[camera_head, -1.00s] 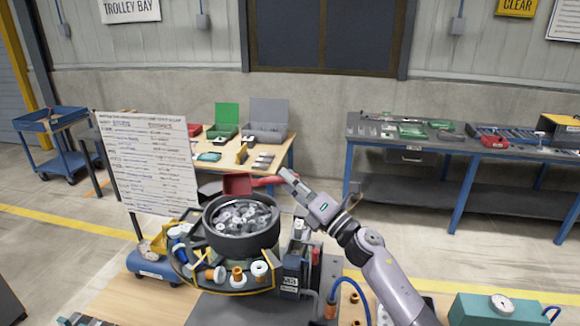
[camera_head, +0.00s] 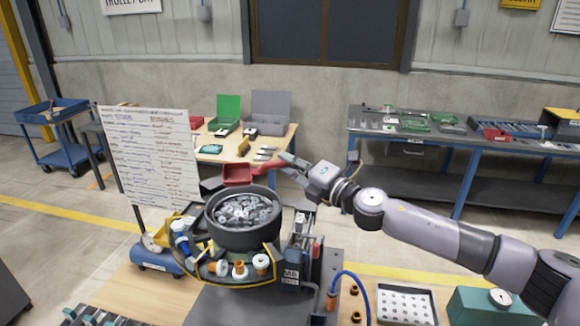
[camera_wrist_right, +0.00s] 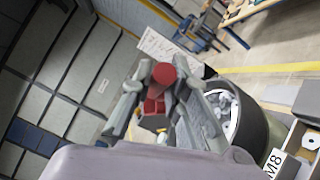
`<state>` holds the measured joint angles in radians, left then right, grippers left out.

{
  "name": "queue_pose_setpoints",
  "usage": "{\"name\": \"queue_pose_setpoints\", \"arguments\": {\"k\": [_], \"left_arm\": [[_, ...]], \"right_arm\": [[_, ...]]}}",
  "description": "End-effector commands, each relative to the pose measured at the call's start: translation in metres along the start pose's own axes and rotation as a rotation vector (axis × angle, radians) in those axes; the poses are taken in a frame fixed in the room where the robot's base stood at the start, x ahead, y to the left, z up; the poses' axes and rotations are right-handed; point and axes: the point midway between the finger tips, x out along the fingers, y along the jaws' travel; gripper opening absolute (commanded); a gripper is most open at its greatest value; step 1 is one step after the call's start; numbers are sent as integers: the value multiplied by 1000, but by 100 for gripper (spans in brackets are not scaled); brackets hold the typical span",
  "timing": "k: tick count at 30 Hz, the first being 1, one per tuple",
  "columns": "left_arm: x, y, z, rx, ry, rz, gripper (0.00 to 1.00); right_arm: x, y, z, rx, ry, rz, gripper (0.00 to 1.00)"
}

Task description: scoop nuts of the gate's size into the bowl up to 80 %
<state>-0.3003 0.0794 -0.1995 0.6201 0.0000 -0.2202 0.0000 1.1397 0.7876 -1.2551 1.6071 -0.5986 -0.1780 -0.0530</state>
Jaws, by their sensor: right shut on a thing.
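The dark round bowl (camera_head: 243,236) stands on the feeder in the middle of the head view. Many grey nuts (camera_head: 246,211) lie in it, and their sizes are hard to tell. My right gripper (camera_head: 287,164) is shut on the handle of a red scoop (camera_head: 238,173). The scoop is held above and behind the bowl's far rim, apart from it. Its contents cannot be made out. In the right wrist view the red scoop (camera_wrist_right: 155,105) shows between the fingers, with the bowl (camera_wrist_right: 251,122) to its right. An M8 label (camera_head: 291,273) marks the feeder's front right. My left gripper is not in view.
A whiteboard with handwriting (camera_head: 150,155) stands left of the bowl. White and orange fittings (camera_head: 239,269) sit around the feeder's front. A perforated tray (camera_head: 406,304) and a teal box with a gauge (camera_head: 490,309) lie at the front right. Benches stand behind.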

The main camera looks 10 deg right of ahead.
Motion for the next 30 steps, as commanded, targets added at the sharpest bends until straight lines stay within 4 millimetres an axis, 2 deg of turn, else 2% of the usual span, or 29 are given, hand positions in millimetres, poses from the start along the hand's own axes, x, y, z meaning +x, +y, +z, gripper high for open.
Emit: {"name": "queue_pose_setpoints", "arguments": {"k": [11, 30], "left_arm": [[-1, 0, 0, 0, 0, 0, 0], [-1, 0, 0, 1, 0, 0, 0]], "right_arm": [[4, 9, 12, 93, 27, -123, 0], [14, 21, 18, 273, 101, -336, 0]]}}
